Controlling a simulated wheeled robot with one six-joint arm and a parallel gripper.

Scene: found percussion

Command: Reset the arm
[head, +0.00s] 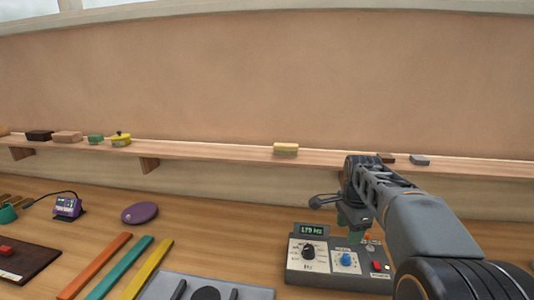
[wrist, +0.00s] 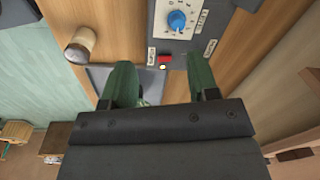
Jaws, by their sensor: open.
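My arm (head: 425,220) reaches in from the lower right in the head view. My gripper (head: 357,237) points down at the back of a grey control box (head: 330,279), partly hiding it; I cannot tell whether it touches. In the wrist view the two green fingers of my gripper (wrist: 161,62) stand well apart, with nothing held between them. The box's blue knob (wrist: 178,20) and a small red button (wrist: 165,59) show beyond the fingertips.
On the bench are a purple disc (head: 140,213), a purple device (head: 67,207), orange, teal and yellow bars (head: 148,268) and a grey tray (head: 262,293). Bare bench lies between disc and control box.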

